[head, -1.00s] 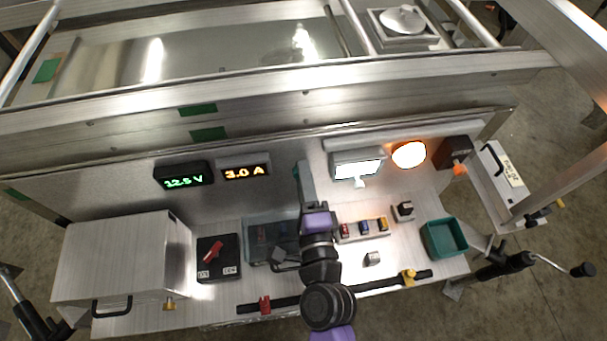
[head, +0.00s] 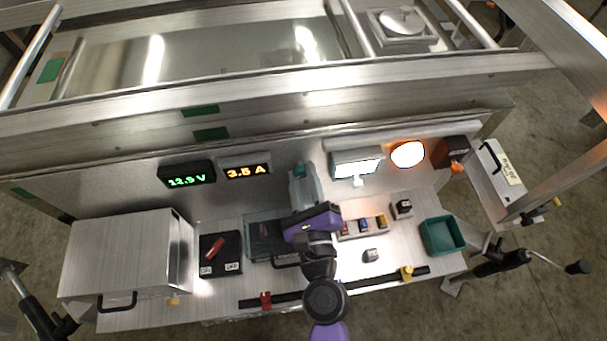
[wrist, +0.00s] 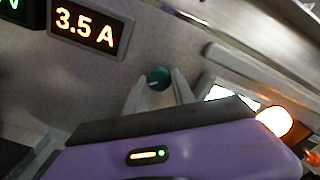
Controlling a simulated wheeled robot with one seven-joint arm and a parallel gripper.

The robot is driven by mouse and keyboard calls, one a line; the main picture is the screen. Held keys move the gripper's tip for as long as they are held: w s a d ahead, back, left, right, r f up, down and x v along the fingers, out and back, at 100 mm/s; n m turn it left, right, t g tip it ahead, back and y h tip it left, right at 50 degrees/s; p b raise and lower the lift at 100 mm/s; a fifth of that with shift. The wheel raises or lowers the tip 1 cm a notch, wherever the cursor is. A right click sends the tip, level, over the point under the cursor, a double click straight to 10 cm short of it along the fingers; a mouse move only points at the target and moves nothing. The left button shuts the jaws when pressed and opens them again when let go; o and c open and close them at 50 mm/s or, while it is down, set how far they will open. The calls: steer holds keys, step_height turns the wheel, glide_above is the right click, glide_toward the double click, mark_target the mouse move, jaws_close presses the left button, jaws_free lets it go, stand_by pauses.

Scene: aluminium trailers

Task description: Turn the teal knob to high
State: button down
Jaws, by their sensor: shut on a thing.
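The teal knob (wrist: 158,78) is on the grey back panel, with a pale pointer line on its face. In the wrist view my gripper (wrist: 160,90) has one pale finger on each side of it, shut on it. In the head view my gripper (head: 304,178) reaches up to the panel; its purple body is tilted, and the knob's top (head: 299,168) shows between the fingers. The amber display (head: 246,172) reads 3.5 A and is also at the upper left of the wrist view (wrist: 86,27). The knob's scale marks cannot be made out.
A green display (head: 187,180) is left of the amber one. A lit white panel (head: 357,168) and a glowing orange lamp (head: 407,154) are to the right. Below are a black box with a red lever (head: 214,249), a grey cabinet (head: 120,255) and an empty teal bin (head: 442,235).

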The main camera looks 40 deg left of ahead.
steer(key=shift+f+m, duration=0.1)
steer(key=shift+m, duration=0.4)
steer(key=c, duration=1.1)
jaws_free()
steer(key=shift+d, duration=0.1)
steer(key=b+v, duration=0.1)
steer(key=v, duration=0.6)
steer(key=shift+s+d+b, duration=0.2)
steer(key=shift+s+b, duration=0.1)
steer(key=shift+b, duration=0.1)
